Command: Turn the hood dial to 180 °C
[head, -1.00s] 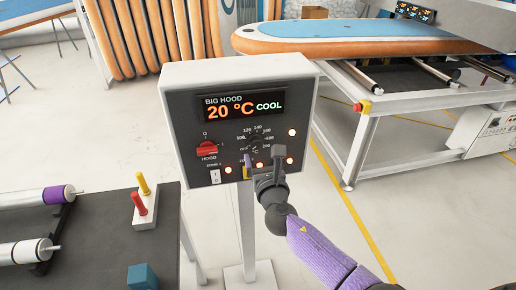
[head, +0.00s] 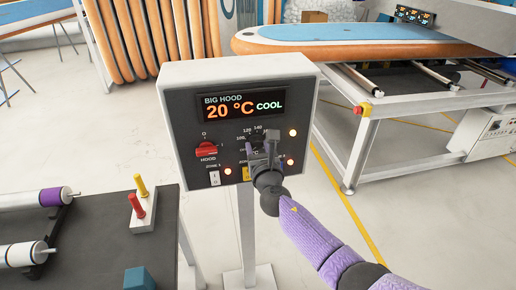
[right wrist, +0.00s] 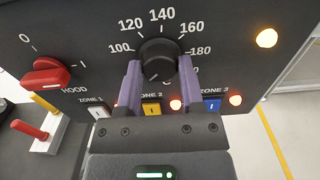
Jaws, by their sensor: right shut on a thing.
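The hood control box (head: 180,100) stands on a post. Its screen (head: 241,103) reads BIG HOOD, 20 °C, COOL. The black round temperature dial (right wrist: 159,60) sits in a ring of numbers; 100, 120, 140, 160 and 180 show in the right wrist view. A small pale mark shows low on the dial's face, slightly left of centre. My right gripper (head: 262,148) is shut on the dial, with one purple finger on each side, as the right wrist view (right wrist: 160,68) shows. It hides the dial in the head view. My left gripper is out of view.
A red HOOD knob (head: 206,149) is left of the dial. White, yellow and blue zone switches (right wrist: 152,109) sit below, with lit lamps (right wrist: 266,38). A bench (head: 110,235) with rollers is at left. A board on a frame (head: 350,150) stands at right.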

